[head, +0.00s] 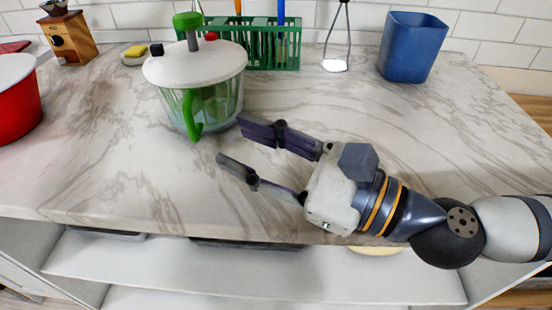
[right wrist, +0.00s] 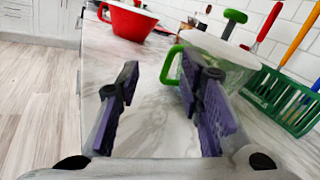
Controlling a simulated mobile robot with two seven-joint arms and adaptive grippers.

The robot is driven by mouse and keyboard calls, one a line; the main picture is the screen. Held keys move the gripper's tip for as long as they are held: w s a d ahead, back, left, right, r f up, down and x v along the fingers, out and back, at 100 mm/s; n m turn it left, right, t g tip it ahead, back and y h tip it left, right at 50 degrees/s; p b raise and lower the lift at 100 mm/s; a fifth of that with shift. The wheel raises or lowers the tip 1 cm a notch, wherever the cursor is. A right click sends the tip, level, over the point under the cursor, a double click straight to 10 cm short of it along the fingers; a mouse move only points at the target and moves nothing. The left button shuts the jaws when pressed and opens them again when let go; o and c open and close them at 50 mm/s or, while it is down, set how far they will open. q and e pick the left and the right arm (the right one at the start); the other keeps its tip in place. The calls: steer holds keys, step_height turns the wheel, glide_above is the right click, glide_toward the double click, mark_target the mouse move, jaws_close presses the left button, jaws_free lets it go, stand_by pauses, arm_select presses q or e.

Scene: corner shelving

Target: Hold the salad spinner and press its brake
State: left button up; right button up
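The salad spinner (head: 200,75) stands upright on the marble counter, left of centre in the head view. It has a clear bowl, a white lid, a green side handle (head: 190,112) and a green knob (head: 188,22) on top. My left gripper is not in view.
A green rack (head: 262,45) with utensils stands right behind the spinner. A blue bin (head: 410,46) is at the back right. A red pot (head: 18,98) and a wooden grinder (head: 68,38) are at the left. The counter's middle right (head: 400,120) is clear.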

mark_target(195, 128)
steer(key=d+m, duration=0.1)
steer(key=d+f+m, duration=0.1)
steer(key=shift+w+d+f+m+h, duration=0.1)
steer(key=shift+w+f+m+h, duration=0.2)
steer(key=shift+m, duration=0.1)
steer(key=shift+d+f+m, duration=0.2)
steer(key=shift+f+m, duration=0.05)
steer(key=shift+m, duration=0.25)
steer(key=x, duration=1.2)
steer(key=shift+w+f, duration=0.15)
jaws_close()
